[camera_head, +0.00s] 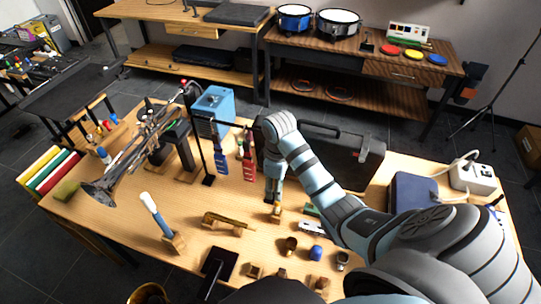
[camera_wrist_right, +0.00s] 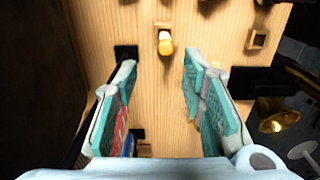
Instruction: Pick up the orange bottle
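The orange bottle (camera_wrist_right: 165,43) is a small upright bottle with a pale top. It stands on the wooden table between the fingers' lines in the right wrist view, beyond the fingertips. In the head view it shows (camera_head: 277,209) just below my right gripper (camera_head: 273,193), which points down over the table. In the right wrist view my right gripper (camera_wrist_right: 160,68) is open, its teal pads apart and nothing between them. My left gripper is not in view.
A trumpet (camera_head: 140,150) stands at the table's left. A black case (camera_head: 345,155) lies behind my right arm. A white-handled brush-like tool (camera_head: 156,213) and a brass piece (camera_head: 228,222) are left of the bottle. A blue item (camera_head: 315,253) and several small blocks are near the front edge.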

